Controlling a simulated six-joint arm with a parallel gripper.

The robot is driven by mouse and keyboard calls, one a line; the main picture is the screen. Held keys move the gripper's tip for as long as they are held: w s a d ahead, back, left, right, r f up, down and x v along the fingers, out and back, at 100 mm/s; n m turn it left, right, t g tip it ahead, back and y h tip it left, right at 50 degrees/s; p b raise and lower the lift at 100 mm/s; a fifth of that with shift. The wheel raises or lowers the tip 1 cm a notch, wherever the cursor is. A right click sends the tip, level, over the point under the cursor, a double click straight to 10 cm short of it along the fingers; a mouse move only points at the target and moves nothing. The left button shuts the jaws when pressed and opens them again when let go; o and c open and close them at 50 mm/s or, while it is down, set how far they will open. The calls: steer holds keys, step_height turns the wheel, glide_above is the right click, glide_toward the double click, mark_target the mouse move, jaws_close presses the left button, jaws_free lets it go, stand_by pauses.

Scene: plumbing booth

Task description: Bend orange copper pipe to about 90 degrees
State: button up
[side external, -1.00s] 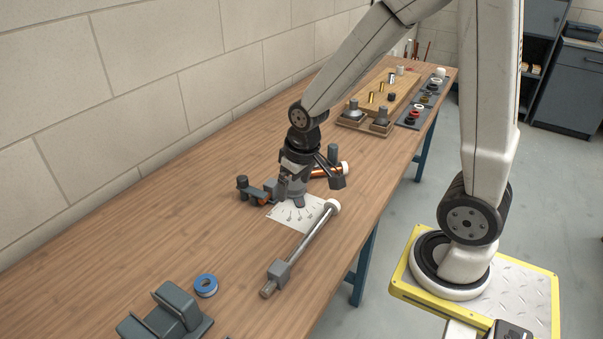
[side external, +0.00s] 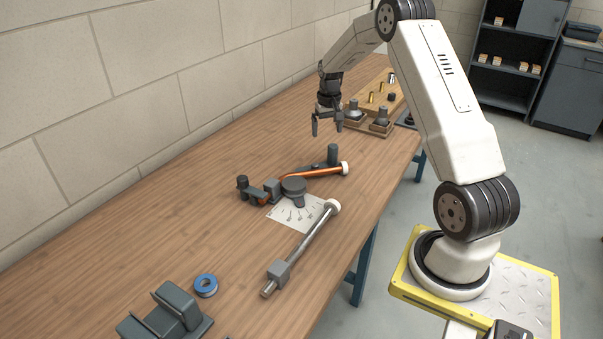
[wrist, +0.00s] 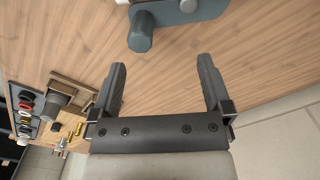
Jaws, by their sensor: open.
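The orange copper pipe (side external: 322,171) lies in the grey bending tool (side external: 293,186) on the bench. Its middle is partly hidden behind the round former, so I cannot tell its bend angle. A white-ended handle (side external: 344,168) is at the pipe's right end, near an upright dark post (side external: 333,154). The post also shows at the top of the wrist view (wrist: 141,34). A white angle chart (side external: 297,213) lies in front of the former. My gripper (side external: 327,126) is open and empty, raised above the bench behind the bender. Its two fingers stand apart in the wrist view (wrist: 163,66).
A steel rod with a white end (side external: 305,245) lies in front of the chart. Blue tape (side external: 205,285) and a grey vise-like block (side external: 167,318) are at near left. A wooden board (side external: 383,100) with fittings stands at the far end. The bench's left side is clear.

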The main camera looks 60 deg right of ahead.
mark_target(335, 146)
steer(key=d, duration=0.2)
steer(key=s+d, duration=0.1)
steer(key=shift+f+m, duration=0.3)
steer(key=shift+f, duration=0.05)
steer(key=shift+f, duration=0.25)
steer(key=shift+w+f, duration=0.1)
steer(key=shift+f, duration=3.65)
steer(key=c, duration=0.6)
steer(key=shift+o, duration=0.2)
steer(key=shift+s+a, duration=0.1)
steer(key=shift+s, duration=0.25)
